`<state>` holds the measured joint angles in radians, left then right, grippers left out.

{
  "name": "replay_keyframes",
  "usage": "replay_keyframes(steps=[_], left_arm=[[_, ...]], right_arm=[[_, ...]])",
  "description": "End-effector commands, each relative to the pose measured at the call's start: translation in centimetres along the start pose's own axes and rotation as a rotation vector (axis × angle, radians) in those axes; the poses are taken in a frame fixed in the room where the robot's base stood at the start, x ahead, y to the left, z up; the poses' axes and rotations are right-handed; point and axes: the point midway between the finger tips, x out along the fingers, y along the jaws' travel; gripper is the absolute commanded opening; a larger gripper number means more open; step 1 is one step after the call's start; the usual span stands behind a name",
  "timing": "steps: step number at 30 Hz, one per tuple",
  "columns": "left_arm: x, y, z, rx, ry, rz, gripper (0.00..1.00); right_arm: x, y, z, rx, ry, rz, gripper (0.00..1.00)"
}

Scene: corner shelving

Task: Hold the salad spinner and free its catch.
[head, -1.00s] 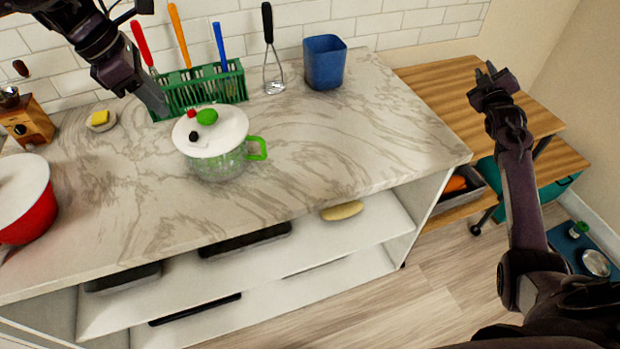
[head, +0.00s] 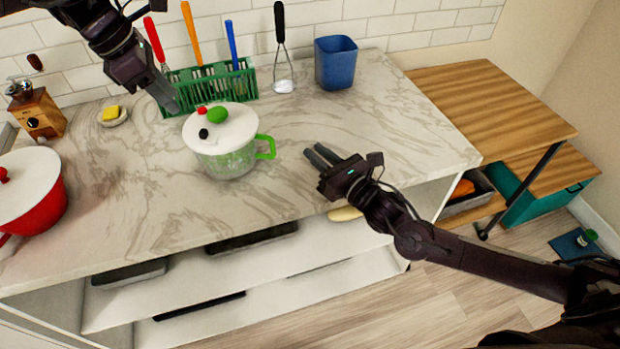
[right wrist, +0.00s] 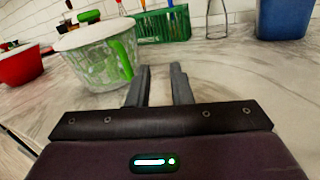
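The salad spinner (head: 228,160) stands upright on the marble counter. It has a clear bowl, a white lid with a green knob, a small red piece and a small black piece, and a green handle on its right side. It also shows in the right wrist view (right wrist: 95,62). My left gripper (head: 171,103) hangs above and left of the lid, near the green rack, apart from the spinner; its finger gap is not clear. My right gripper (head: 320,155) is right of the handle, apart from it. Its two fingers stand apart with nothing between them in the right wrist view (right wrist: 160,85).
A green rack (head: 210,88) with upright utensils stands behind the spinner. A blue container (head: 335,65) and a whisk-like tool (head: 281,45) are at the back right. A red pot (head: 42,205) is at the left. Counter between handle and right gripper is clear.

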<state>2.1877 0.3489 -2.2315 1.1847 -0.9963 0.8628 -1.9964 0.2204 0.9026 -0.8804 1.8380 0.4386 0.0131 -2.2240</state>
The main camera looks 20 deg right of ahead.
Motion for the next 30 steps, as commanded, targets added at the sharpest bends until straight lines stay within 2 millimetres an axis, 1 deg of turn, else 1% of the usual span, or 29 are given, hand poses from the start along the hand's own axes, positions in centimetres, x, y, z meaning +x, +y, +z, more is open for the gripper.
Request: replay_keyframes(steps=[1, 4, 8, 11, 14, 24, 27, 30], left_arm=[[0.0, 0.0, 0.0, 0.0, 0.0, 0.0, 0.36], [0.0, 0.0, 0.0, 0.0, 0.0, 0.0, 0.36], [0.0, 0.0, 0.0, 0.0, 0.0, 0.0, 0.36], [0.0, 0.0, 0.0, 0.0, 0.0, 0.0, 0.36], [0.0, 0.0, 0.0, 0.0, 0.0, 0.0, 0.36], [0.0, 0.0, 0.0, 0.0, 0.0, 0.0, 0.36], [0.0, 0.0, 0.0, 0.0, 0.0, 0.0, 0.36], [0.0, 0.0, 0.0, 0.0, 0.0, 0.0, 0.36]], right_arm=[[-0.8, 1.4, -0.8, -0.033, 0.015, 0.022, 0.19], [-1.9, 3.4, -2.0, -0.087, 0.033, 0.051, 0.19], [-2.5, 4.5, -2.6, -0.119, 0.041, 0.068, 0.19], [-1.8, 4.7, -2.6, -0.127, 0.04, 0.07, 0.19], [-0.4, 4.8, -2.7, -0.126, 0.039, 0.07, 0.19], [6.0, 5.3, -3.0, -0.124, 0.04, 0.071, 0.19], [7.5, 5.4, -3.1, -0.124, 0.041, 0.07, 0.19], [8.5, 5.4, -3.1, -0.124, 0.042, 0.07, 0.19]])
